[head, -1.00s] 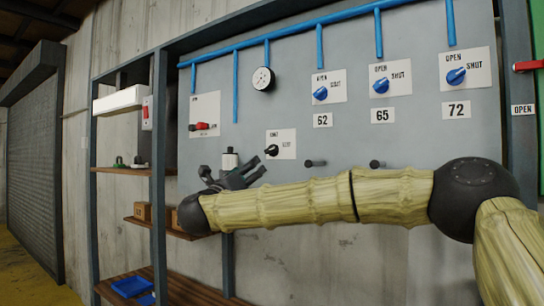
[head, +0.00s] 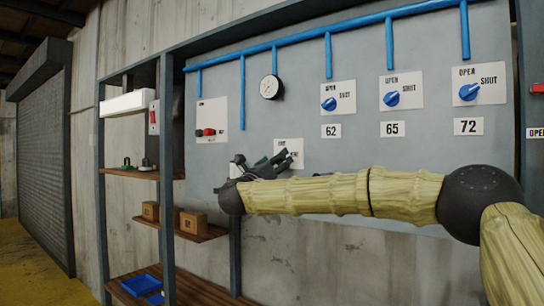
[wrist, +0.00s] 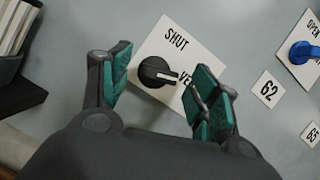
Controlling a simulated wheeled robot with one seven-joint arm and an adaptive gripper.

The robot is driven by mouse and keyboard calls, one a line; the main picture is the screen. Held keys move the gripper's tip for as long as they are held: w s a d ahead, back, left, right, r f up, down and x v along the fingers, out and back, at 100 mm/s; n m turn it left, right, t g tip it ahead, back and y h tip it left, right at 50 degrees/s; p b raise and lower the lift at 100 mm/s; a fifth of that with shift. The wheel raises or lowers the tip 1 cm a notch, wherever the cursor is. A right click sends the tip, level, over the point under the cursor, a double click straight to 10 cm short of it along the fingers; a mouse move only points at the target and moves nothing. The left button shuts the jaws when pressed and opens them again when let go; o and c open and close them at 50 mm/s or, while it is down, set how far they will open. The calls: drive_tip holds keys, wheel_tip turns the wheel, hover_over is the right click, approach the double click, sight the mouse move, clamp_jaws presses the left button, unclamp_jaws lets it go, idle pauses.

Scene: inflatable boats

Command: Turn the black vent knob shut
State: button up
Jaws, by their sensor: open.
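The black vent knob (wrist: 156,72) sits on a white plate (wrist: 180,50) in the wrist view. Its white pointer line aims at the partly covered word beginning "VE", away from the word "SHUT". My gripper (wrist: 163,78) is open, with one green-padded finger on each side of the knob in the picture. I see no contact, and cannot tell how deep the fingers reach. In the head view my gripper (head: 272,163) overlaps the lower part of the plate (head: 289,148) and hides the knob.
Blue knobs over number tags 62 (head: 331,131), 65 (head: 392,129) and 72 (head: 468,127) sit to the right. A round gauge (head: 270,87) and a red-knob plate (head: 211,115) are on the panel. Shelves (head: 197,236) with boxes stand at left.

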drive_tip(key=shift+w+r, duration=0.1)
drive_tip(key=shift+w, duration=0.25)
